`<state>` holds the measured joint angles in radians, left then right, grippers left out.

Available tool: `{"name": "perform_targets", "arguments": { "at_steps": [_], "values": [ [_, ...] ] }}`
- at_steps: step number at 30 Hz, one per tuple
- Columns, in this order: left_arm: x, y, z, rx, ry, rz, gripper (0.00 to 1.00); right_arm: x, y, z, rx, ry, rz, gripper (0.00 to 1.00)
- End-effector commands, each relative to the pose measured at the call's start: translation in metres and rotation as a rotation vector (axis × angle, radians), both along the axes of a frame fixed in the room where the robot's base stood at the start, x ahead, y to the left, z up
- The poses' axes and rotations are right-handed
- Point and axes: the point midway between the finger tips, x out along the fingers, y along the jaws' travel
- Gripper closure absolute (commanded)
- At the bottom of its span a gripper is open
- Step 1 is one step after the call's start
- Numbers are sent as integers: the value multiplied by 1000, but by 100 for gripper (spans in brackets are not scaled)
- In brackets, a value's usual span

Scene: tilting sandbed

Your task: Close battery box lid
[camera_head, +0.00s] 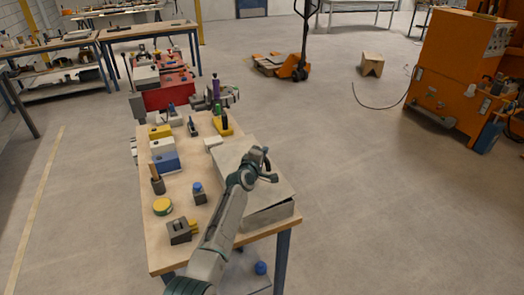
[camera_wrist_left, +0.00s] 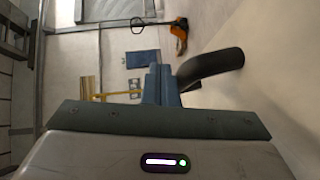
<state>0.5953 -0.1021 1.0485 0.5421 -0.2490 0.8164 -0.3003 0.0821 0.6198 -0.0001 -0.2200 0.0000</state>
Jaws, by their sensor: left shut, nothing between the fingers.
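The battery box (camera_head: 268,217) is a pale grey box at the near right corner of the wooden workbench. Its wide flat lid (camera_head: 232,160) lies over it, slightly tilted, with a dark gap along the near right edge. My left gripper (camera_head: 268,165) is over the lid, shut and empty; my forearm hides part of the lid. I cannot tell whether the gripper touches it. My right gripper is not in view.
The workbench (camera_head: 225,222) carries a yellow tape roll (camera_head: 162,206), a dark grey block (camera_head: 179,231), a blue-topped item (camera_head: 198,192) and blue and yellow boxes on the left. A red toolbox (camera_head: 168,92) stands beyond.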

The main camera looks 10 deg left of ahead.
Motion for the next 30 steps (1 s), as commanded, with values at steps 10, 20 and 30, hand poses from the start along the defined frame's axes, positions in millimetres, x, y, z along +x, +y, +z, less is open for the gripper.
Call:
{"name": "perform_targets", "arguments": {
  "at_steps": [10,20,30],
  "values": [
    [1,-1,-14,-2,0,0,100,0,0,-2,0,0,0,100],
    [1,-1,-16,0,-1,0,100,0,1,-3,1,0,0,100],
    [1,-1,-12,-1,-1,0,100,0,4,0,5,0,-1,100]
  ]
}}
